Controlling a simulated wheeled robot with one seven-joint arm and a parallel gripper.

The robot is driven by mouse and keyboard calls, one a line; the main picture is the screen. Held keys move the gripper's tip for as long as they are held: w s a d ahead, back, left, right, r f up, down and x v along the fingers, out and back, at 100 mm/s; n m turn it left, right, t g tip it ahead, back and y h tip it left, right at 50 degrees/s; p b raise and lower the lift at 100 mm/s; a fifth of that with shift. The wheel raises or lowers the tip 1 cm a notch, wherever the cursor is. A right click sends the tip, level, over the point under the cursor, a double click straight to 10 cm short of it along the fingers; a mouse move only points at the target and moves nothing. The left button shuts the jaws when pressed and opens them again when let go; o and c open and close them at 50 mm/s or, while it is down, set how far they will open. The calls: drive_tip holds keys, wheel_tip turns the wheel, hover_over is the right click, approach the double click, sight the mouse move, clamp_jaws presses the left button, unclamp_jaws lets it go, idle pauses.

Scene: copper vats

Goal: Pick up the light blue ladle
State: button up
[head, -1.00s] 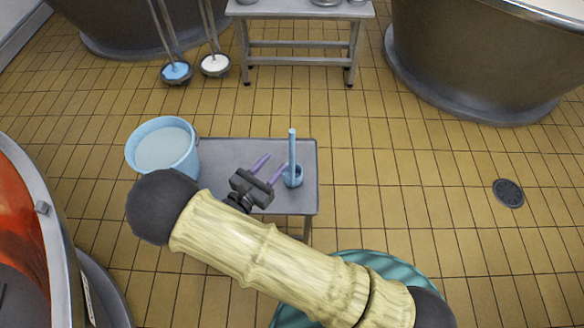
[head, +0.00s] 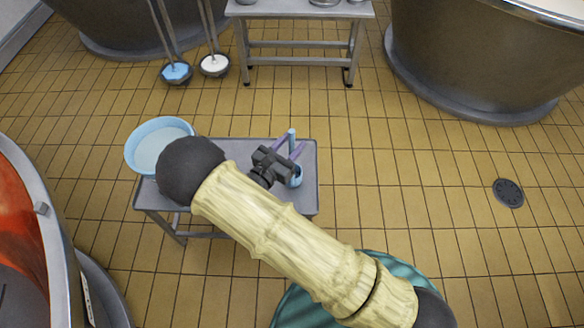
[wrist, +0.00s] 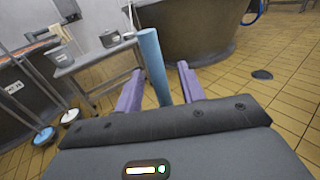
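The light blue ladle (head: 292,140) stands upright on the small grey table (head: 307,200) in the head view, its cup low down and partly behind my gripper. My gripper (head: 290,148) has two purple fingers, spread open, with the handle between them. In the wrist view the ladle's handle (wrist: 152,62) rises between the open fingers (wrist: 158,88), with a gap on the right and little or no visible gap on the left. I cannot tell whether the left finger touches it. The ladle's cup is hidden in the wrist view.
A light blue bucket (head: 158,145) stands on the table's left side, partly behind my arm. A grey table (head: 300,10) with metal pots stands at the back. Large vats (head: 480,60) stand around. The tiled floor to the right is clear, with a drain (head: 508,193).

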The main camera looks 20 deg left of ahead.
sight(292, 129)
drive_tip(key=shift+w+d, duration=0.1)
drive_tip(key=shift+w, duration=0.25)
clamp_jaws()
idle(0.3)
wheel_tip(292, 129, up, 10)
drive_tip(key=shift+p, duration=0.7)
